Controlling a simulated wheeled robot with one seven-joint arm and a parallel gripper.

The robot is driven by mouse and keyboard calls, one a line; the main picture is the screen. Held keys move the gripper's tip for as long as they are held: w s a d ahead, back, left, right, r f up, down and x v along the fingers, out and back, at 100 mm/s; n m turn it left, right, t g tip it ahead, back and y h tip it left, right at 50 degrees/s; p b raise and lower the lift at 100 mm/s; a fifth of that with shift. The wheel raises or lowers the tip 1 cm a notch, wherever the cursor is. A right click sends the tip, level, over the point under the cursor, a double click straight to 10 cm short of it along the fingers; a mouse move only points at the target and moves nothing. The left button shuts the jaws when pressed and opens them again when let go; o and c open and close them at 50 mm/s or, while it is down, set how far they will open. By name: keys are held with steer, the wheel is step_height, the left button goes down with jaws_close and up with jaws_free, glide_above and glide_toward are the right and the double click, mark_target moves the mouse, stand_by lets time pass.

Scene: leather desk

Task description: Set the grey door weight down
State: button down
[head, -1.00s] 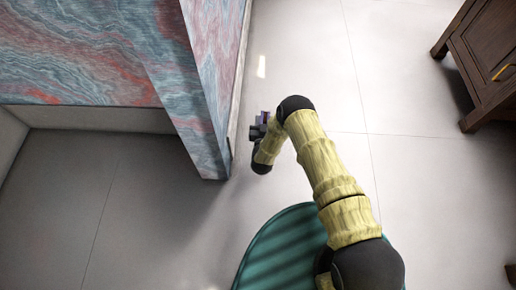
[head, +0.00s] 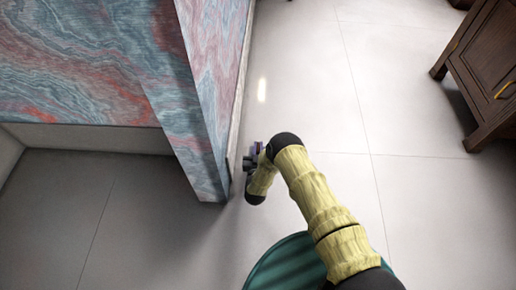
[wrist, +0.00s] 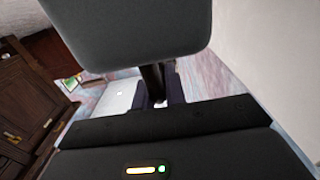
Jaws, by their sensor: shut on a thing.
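The grey door weight (wrist: 130,25) fills the top of the wrist view as a large rounded block, close to the camera. A thin dark stem runs from it down between the fingers of my gripper (wrist: 158,88), which is shut on it. In the head view my gripper (head: 254,154) is small and mostly hidden by my wrist, beside the right side of the marbled desk (head: 208,110). What lies directly under the weight is hidden, and I cannot tell its height above the floor.
Pale tiled floor (head: 310,80) is clear to the right of the desk. A dark wooden cabinet (head: 490,75) stands at the right. The wrist view shows a silver laptop (wrist: 117,98) on the marbled desktop and dark wooden furniture (wrist: 25,105) at left.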

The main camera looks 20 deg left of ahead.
steer(key=shift+w+f, duration=0.1)
steer(key=shift+f, duration=0.3)
steer(key=shift+f+b, duration=1.35)
steer(key=shift+f, duration=0.5)
steer(key=shift+f, duration=0.15)
steer(key=c, duration=1.5)
jaws_free()
steer(key=shift+f, duration=0.1)
steer(key=shift+o, duration=0.2)
